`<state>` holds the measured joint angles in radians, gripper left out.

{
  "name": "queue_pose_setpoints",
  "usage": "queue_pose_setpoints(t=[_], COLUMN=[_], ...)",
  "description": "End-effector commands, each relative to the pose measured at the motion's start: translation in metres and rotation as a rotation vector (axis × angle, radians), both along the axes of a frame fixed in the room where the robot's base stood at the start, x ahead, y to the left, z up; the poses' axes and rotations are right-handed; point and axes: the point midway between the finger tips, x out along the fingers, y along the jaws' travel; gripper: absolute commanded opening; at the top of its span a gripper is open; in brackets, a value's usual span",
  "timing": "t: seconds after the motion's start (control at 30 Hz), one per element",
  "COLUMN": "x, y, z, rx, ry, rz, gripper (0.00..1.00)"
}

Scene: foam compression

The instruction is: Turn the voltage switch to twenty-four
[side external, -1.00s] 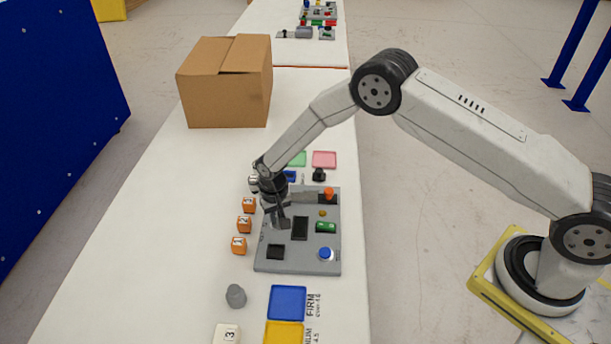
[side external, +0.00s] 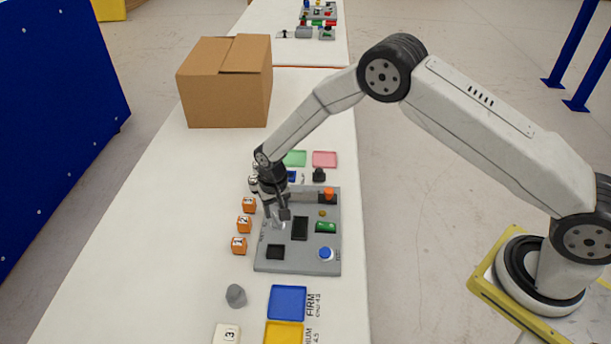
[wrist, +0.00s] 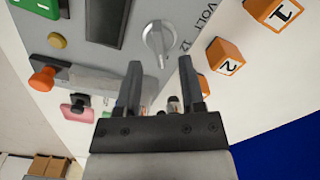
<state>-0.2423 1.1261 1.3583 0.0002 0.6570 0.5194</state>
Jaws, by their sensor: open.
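The voltage switch is a silver round knob (wrist: 159,40) with a raised bar, at the edge of the grey control panel (wrist: 92,57). In the wrist view its bar points down toward my fingers, and partly cut lettering starting "VOLT" is printed beside it. In the side view the knob (side external: 279,225) is small and pale on the left part of the panel (side external: 300,264). My gripper (side external: 277,216) is over that part of the panel. In the wrist view my gripper (wrist: 160,61) is open and empty, its fingertips just short of the knob; contact cannot be judged.
Orange numbered cubes (side external: 244,224) line the panel's left side. The panel also bears a green button (side external: 325,227), a blue button (side external: 325,254) and an orange knob (side external: 329,192). A cardboard box (side external: 228,85) stands at the back. The table's left side is clear.

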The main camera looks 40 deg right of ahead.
Motion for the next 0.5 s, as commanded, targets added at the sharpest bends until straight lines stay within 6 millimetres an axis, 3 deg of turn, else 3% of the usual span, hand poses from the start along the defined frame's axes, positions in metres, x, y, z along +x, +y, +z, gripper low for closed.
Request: queue_pose_setpoints(t=[0.23, 0.5], x=[0.0, 0.0], y=[0.0, 0.0], z=[0.031, 0.047], rx=[0.001, 0.0], ry=[-0.001, 0.001], rz=[0.0, -0.001], gripper=[0.5, 0.5])
